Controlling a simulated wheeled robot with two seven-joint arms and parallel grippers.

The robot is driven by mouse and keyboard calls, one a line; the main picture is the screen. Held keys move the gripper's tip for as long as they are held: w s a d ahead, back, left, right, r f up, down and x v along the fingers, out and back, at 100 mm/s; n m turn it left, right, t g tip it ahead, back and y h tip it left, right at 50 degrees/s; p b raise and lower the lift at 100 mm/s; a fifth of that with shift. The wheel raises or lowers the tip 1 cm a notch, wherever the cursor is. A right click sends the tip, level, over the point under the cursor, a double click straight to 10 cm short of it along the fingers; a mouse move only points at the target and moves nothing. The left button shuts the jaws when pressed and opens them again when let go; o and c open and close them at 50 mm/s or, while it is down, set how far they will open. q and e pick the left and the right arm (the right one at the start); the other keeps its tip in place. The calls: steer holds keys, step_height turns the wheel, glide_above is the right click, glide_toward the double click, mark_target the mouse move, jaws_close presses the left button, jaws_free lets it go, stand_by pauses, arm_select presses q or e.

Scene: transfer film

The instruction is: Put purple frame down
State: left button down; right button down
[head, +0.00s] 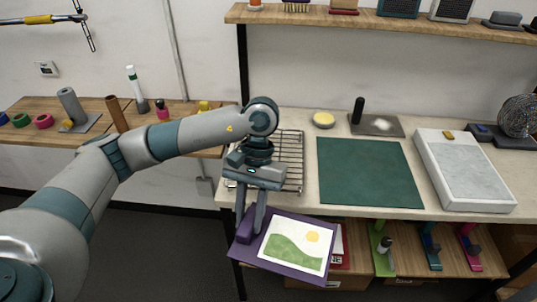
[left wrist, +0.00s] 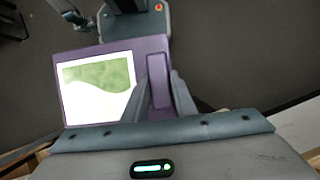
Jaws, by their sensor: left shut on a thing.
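My left gripper (head: 249,228) is shut on the raised purple block at the frame's left side. The frame is held tilted in front of the worktop's front edge, over the lower shelf. In the left wrist view the frame (left wrist: 112,48) shows with its purple block (left wrist: 159,85) between the two fingers (left wrist: 160,98). The right gripper is in neither view.
The worktop (head: 300,118) bears a wire rack (head: 292,150), a dark green mat (head: 368,172) and a white slab in a tray (head: 463,170). Colored tools (head: 430,247) stand on the lower shelf. A side bench (head: 85,135) at left holds tape rolls and tubes.

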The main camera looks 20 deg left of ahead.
arm_select(q)
steer(key=shift+w+r+n+h+p, duration=0.2)
steer(key=shift+r+n+h+p, duration=0.3)
steer(key=shift+n, duration=0.6)
steer(key=r+n+p, duration=0.1)
steer(key=n, duration=0.1)
steer(key=w+r+n+t+h+p, duration=0.1)
steer(key=n, duration=0.2)
steer(key=w+r+n+h+p, duration=0.1)
steer(key=r+n, duration=0.1)
steer(key=n, duration=0.1)
steer(key=shift+w+a+t+p, duration=0.1)
steer(key=shift+a+t+p, duration=0.1)
steer(key=shift+t+p, duration=0.15)
steer(key=w+a+r+n+t+h+p, duration=0.1)
steer(key=w+a+r+n+t+p, duration=0.2)
steer(key=n, duration=0.7)
steer(key=shift+w+a+r+n+t, duration=0.25)
steer(key=shift+r+t, duration=0.4)
steer(key=shift+r, duration=0.55)
steer(key=shift+d, duration=0.1)
